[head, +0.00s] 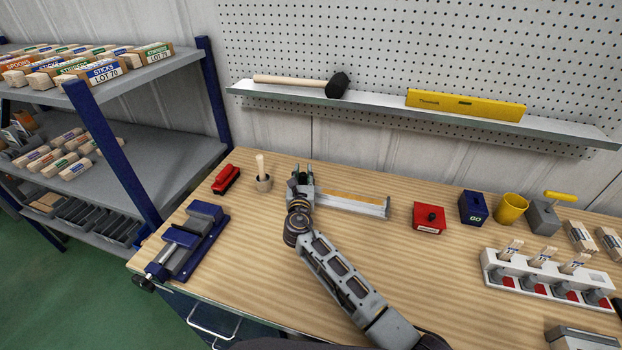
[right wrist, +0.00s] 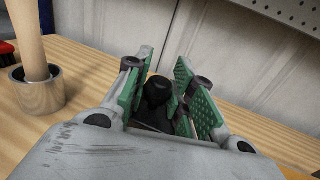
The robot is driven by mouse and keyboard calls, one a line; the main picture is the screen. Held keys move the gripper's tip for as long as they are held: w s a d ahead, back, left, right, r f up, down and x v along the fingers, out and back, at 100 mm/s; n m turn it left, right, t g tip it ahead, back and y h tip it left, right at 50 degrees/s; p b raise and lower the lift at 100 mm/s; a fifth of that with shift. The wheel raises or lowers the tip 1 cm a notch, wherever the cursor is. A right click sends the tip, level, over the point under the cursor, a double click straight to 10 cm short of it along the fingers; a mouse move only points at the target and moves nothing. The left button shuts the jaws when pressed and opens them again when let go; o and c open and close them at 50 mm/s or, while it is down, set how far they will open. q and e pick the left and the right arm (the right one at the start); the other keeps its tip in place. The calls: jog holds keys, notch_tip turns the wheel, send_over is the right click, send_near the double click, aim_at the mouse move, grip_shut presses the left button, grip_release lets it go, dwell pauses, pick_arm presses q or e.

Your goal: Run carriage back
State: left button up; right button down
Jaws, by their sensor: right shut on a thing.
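The wrapper's long grey rail (head: 350,204) lies on the bench with an orange-yellow strip along it. My right gripper (head: 303,177) is at the rail's left end and covers that end in the head view. In the right wrist view, its green-padded fingers stand on either side of a black knob (right wrist: 158,91), which looks like the carriage's handle, and are shut on it. The rest of the carriage is hidden by the gripper. My left gripper is in neither view.
A grey cup with a wooden handle (head: 263,182) and a red stapler-like block (head: 226,179) stand left of the gripper. A blue vise (head: 187,240) is at front left. A red box (head: 429,217) stands just right of the rail.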

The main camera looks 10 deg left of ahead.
aim_at(302, 173)
jog(key=shift+a, duration=0.15)
jog(key=c, duration=1.6)
grip_release()
jog(key=shift+c, duration=0.2)
jog(key=o, duration=0.5)
jog(key=shift+c, duration=0.2)
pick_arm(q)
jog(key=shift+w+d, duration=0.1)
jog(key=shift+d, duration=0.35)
pick_arm(e)
jog(key=shift+r, duration=0.3)
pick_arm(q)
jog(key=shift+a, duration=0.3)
pick_arm(e)
jog(key=shift+r, duration=4.7)
